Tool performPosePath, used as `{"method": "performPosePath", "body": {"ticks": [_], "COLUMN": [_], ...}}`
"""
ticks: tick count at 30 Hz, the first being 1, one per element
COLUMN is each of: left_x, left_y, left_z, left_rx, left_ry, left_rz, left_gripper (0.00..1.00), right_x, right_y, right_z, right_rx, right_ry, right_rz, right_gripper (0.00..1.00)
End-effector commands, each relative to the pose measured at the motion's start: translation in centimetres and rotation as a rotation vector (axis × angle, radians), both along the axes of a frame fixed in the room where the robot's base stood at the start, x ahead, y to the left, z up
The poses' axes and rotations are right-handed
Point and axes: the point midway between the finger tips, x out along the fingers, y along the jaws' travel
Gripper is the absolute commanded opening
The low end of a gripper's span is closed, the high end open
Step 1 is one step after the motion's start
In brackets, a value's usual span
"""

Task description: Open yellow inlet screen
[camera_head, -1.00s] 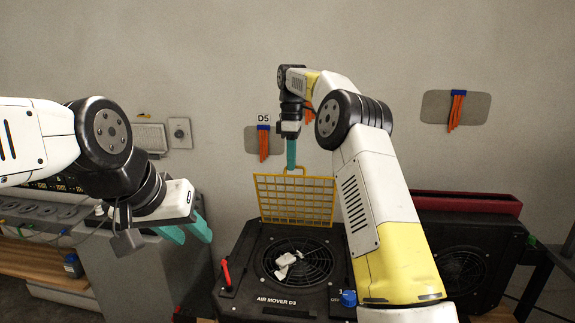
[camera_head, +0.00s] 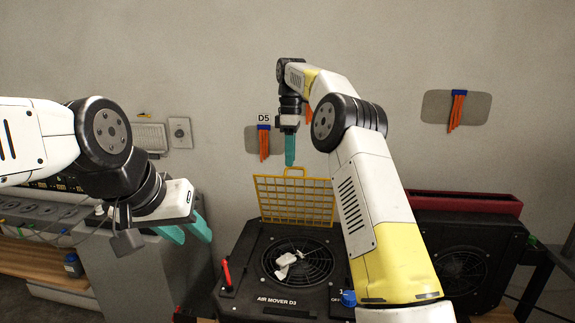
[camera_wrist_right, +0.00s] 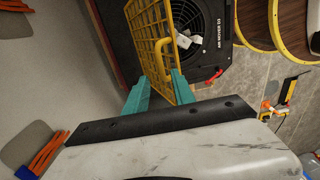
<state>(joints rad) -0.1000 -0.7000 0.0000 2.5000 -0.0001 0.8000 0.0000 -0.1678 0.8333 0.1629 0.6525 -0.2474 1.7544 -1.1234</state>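The yellow inlet screen (camera_head: 294,200) stands upright at the back edge of the black air mover D3 (camera_head: 250,290) in the head view, swung up off its round fan opening. Its handle loop is at the top. My right gripper (camera_head: 290,163) points down just above the handle. In the right wrist view my right gripper (camera_wrist_right: 161,82) has its teal fingers apart, with the screen's handle (camera_wrist_right: 166,55) just beyond the tips, not clamped. My left gripper (camera_head: 196,241) hangs to the left of the air mover, fingers apart and empty.
White scraps (camera_head: 285,267) lie on the fan grille. A red lever (camera_head: 227,274) and a blue knob (camera_head: 348,298) sit on the air mover. A second black unit (camera_head: 465,260) is at the right. A grey cabinet (camera_head: 140,280) stands left, and the wall is close behind.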

Motion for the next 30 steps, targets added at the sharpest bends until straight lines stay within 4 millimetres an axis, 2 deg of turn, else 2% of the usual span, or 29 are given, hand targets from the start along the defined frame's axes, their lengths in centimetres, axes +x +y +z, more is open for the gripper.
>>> {"method": "performPosePath", "body": {"ticks": [6, 17, 23, 30], "left_x": [0.0, 0.0, 0.0, 0.0], "left_y": [0.0, 0.0, 0.0, 0.0], "left_z": [0.0, 0.0, 0.0, 0.0], "left_rx": [0.000, 0.000, 0.000, 0.000], "left_ry": [0.000, 0.000, 0.000, 0.000], "left_rz": [0.000, 0.000, 0.000, 0.000], "left_gripper": [0.36, 0.36, 0.36, 0.36], "right_x": [0.1, -2.2, -4.6, -8.8], "right_y": [-0.3, -0.2, 0.0, 0.3], "right_z": [1.5, 1.8, 2.0, 2.3], "right_rx": [-0.004, -0.005, -0.006, -0.007], "right_ry": [0.002, 0.005, 0.004, 0.003], "right_rz": [-0.003, -0.003, -0.003, -0.003], "right_gripper": [0.31, 0.31, 0.31, 0.31]}}
